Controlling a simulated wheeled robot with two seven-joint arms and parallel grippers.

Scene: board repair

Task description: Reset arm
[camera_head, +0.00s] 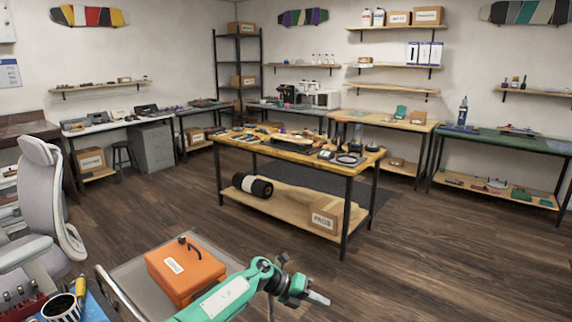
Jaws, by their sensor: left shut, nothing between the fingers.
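My left gripper (318,298) is at the lower middle of the head view, at the end of my green left arm. It points to the right, is shut, and has nothing between its fingers. It is over the floor, in front of the wooden workbench (345,168) and apart from it. An orange case (185,272) with a black handle sits on a grey cart (130,280) just left of and behind the arm. My right gripper does not show.
A grey office chair (45,210) stands at the left. A bench with tools and a mug (62,308) fills the lower left corner. Work tables and shelves line the walls. The wooden floor (450,260) at the right is clear. A cardboard box (326,214) is on the workbench's lower shelf.

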